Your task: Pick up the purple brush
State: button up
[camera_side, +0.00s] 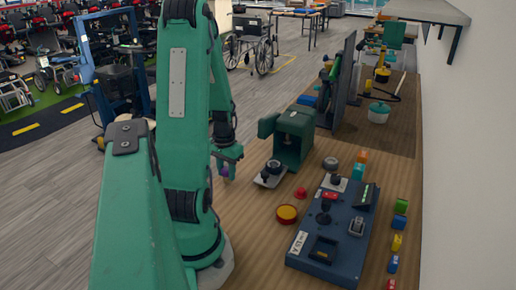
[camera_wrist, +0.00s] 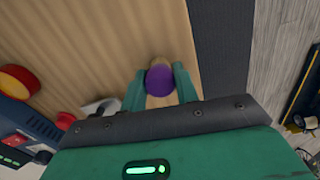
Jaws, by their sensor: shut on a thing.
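The purple brush (camera_wrist: 160,80) is between the two green fingers of my gripper (camera_wrist: 160,92) in the wrist view. Its rounded purple part faces the camera, and a tan part shows just beyond it. The fingers are shut on it from both sides. In the side view my gripper (camera_side: 227,160) is left of the green box, with a small bit of the purple brush (camera_side: 225,172) showing under it. Most of the brush is hidden there by my arm. I cannot tell whether the brush touches the table.
A green open box (camera_side: 294,138) stands right of my gripper. Several coloured blocks line the right table edge. A dark upright panel (camera_side: 343,80) stands behind.

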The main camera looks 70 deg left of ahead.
aim_at(227, 169)
jog(key=shift+r, duration=0.85)
jog(key=shift+w+d+r, duration=0.1)
jog(key=shift+r, duration=0.85)
jog(key=w+d+r, duration=0.6)
jog(key=d, duration=0.3)
jog(key=shift+d+r, duration=0.25)
jog(key=shift+r, duration=0.05)
